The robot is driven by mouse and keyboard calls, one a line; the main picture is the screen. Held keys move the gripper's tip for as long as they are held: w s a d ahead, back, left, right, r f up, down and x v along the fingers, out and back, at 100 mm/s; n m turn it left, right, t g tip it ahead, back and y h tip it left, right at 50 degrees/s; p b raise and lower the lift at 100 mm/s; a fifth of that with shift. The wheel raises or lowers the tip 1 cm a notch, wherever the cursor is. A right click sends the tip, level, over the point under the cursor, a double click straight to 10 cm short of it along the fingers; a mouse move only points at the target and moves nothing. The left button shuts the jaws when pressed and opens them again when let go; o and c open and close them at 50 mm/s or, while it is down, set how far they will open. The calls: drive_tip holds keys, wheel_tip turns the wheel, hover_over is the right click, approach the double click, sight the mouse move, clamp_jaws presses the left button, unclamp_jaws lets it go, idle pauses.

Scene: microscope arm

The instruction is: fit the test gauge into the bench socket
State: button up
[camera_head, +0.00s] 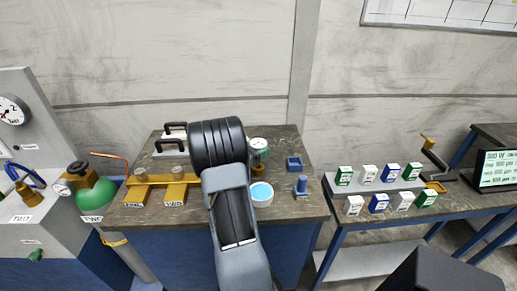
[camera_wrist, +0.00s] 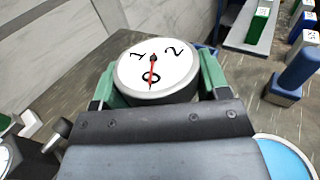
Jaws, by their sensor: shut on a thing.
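The test gauge (camera_wrist: 150,66) has a round white dial with a grey rim and a red needle near 0. It sits between the green fingers of my gripper (camera_wrist: 158,82), which is shut on it. In the head view the gauge (camera_head: 258,143) is above the back part of the bench, right of my dark arm link. A small brass piece (camera_head: 258,169) shows just below the gripper. I cannot tell whether it is the gauge's stem or the bench socket. The gauge's lower end is hidden in the wrist view.
A light-blue round dish (camera_head: 262,194), a blue tray (camera_head: 294,163) and a blue post (camera_head: 301,186) stand close to the right. A brass manifold (camera_head: 160,180) and green cylinder (camera_head: 95,196) are left. Small boxes (camera_head: 354,205) line the right bench.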

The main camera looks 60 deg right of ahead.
drive_tip(key=shift+f+b, duration=1.4)
drive_tip(key=shift+f, duration=0.4)
drive_tip(key=o, duration=1.1)
drive_tip(key=shift+c, duration=0.2)
drive_tip(key=shift+r, duration=0.1)
drive_tip(key=shift+r, duration=0.25)
wheel_tip(320, 180, up, 3)
drive_tip(key=shift+a+f, duration=0.1)
drive_tip(key=s+a+r, duration=0.8)
drive_tip(key=a+r, duration=0.1)
drive_tip(key=a, duration=0.2)
drive_tip(key=shift+r, duration=0.25)
drive_tip(key=shift+a, duration=0.15)
